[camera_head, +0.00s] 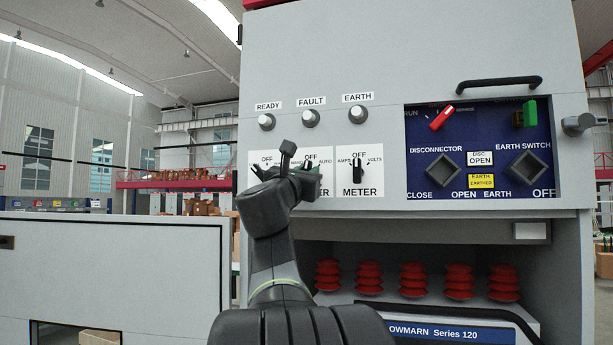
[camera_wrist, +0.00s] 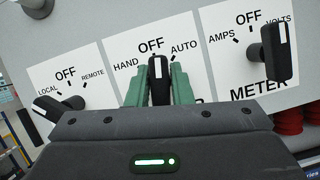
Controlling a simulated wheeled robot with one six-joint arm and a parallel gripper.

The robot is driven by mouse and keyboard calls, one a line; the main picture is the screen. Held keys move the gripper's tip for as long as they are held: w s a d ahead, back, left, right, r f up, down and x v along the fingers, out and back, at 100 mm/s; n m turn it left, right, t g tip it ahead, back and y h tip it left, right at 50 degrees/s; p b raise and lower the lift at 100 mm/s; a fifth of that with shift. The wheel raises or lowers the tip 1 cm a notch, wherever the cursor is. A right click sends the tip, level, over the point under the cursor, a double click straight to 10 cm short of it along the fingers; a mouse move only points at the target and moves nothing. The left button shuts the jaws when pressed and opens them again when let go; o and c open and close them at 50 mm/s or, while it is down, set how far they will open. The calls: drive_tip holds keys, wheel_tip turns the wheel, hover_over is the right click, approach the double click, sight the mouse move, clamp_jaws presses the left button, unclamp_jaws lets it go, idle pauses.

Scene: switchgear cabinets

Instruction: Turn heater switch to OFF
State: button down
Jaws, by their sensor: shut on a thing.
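The heater switch (camera_wrist: 158,70) is a black knob with a white pointer line, on a white plate marked HAND, OFF and AUTO. Its pointer line stands close to upright in the wrist view, towards the OFF mark. My gripper (camera_wrist: 157,84) has one green finger on each side of the knob and is shut on it. In the head view my gripper (camera_head: 306,180) covers most of this switch, and the plate (camera_head: 312,155) shows only in part above it. The plate's lower label is mostly hidden; only a final R shows in the wrist view.
A LOCAL/OFF/REMOTE switch (camera_wrist: 58,108) sits close on the left and the METER switch (camera_head: 358,171) on the right. READY, FAULT and EARTH lamps (camera_head: 311,118) stick out above. A blue disconnector panel (camera_head: 478,150) and a black handle (camera_head: 499,85) lie further right.

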drive_tip(key=shift+n+t+y, duration=0.3)
drive_tip(key=shift+n+y, duration=0.5)
drive_tip(key=shift+n, duration=0.8)
drive_tip(key=c, duration=1.4)
unclamp_jaws()
drive_tip(key=shift+o, duration=0.2)
drive_tip(key=b+v, duration=0.4)
drive_tip(key=v, duration=1)
drive_tip(key=shift+w+d, duration=0.1)
